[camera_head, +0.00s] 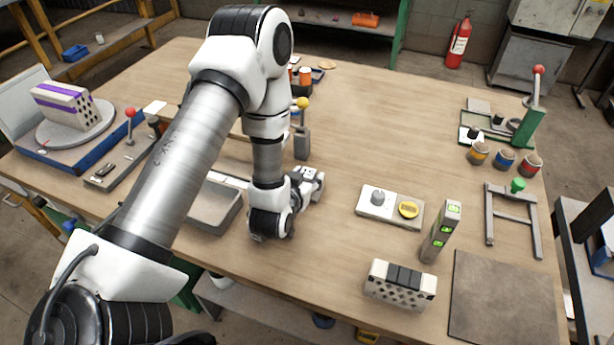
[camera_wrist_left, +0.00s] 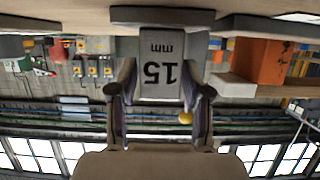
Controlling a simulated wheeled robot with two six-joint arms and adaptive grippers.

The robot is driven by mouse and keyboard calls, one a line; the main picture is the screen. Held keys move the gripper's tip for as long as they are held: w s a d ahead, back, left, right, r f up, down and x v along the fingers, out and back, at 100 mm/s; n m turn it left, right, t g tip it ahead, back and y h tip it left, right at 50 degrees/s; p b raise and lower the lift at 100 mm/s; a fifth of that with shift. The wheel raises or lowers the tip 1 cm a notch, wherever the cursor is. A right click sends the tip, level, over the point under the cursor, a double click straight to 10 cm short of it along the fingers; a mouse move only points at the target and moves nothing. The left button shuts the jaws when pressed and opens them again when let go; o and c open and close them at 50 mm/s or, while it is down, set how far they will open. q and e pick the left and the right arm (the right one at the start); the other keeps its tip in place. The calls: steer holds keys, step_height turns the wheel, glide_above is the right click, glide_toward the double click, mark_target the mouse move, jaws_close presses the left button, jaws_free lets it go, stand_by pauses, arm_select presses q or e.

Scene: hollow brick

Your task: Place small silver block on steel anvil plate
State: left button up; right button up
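A small silver-grey block marked "15 mm" (camera_wrist_left: 160,65) shows upside down in the left wrist view, between my left gripper's fingers (camera_wrist_left: 160,100). The fingers flank it closely; I cannot tell if they touch its sides. A grey bar-like surface (camera_wrist_left: 130,16) lies right at the block's base. In the head view my left gripper (camera_head: 308,183) is low over the table's middle, largely hidden by its own wrist, and the block is not clearly seen. I cannot tell for sure which surface is the steel anvil plate. My right gripper is out of view.
A grey tray (camera_head: 214,203) lies left of the gripper and a yellow-knobbed post (camera_head: 302,142) stands behind it. To the right are a white plate with a yellow disc (camera_head: 376,203), a level (camera_head: 440,232), a perforated brick (camera_head: 400,285) and a dark flat plate (camera_head: 505,300).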

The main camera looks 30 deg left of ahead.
mark_target(305, 180)
arm_select(q)
steer(key=shift+r, duration=0.1)
steer(key=b+v, duration=0.1)
steer(key=v, duration=0.2)
steer(key=shift+s+d, duration=0.15)
steer(key=shift+s, duration=0.3)
steer(key=s+r+p, duration=0.2)
steer(key=shift+s+d+r+p, duration=0.15)
steer(key=shift+d+p, duration=0.15)
steer(key=p+v, duration=0.1)
steer(key=p, duration=0.1)
steer(key=p+v, duration=0.4)
steer(key=shift+s+f, duration=0.2)
steer(key=shift+f, duration=0.15)
steer(key=shift+d+f, duration=0.1)
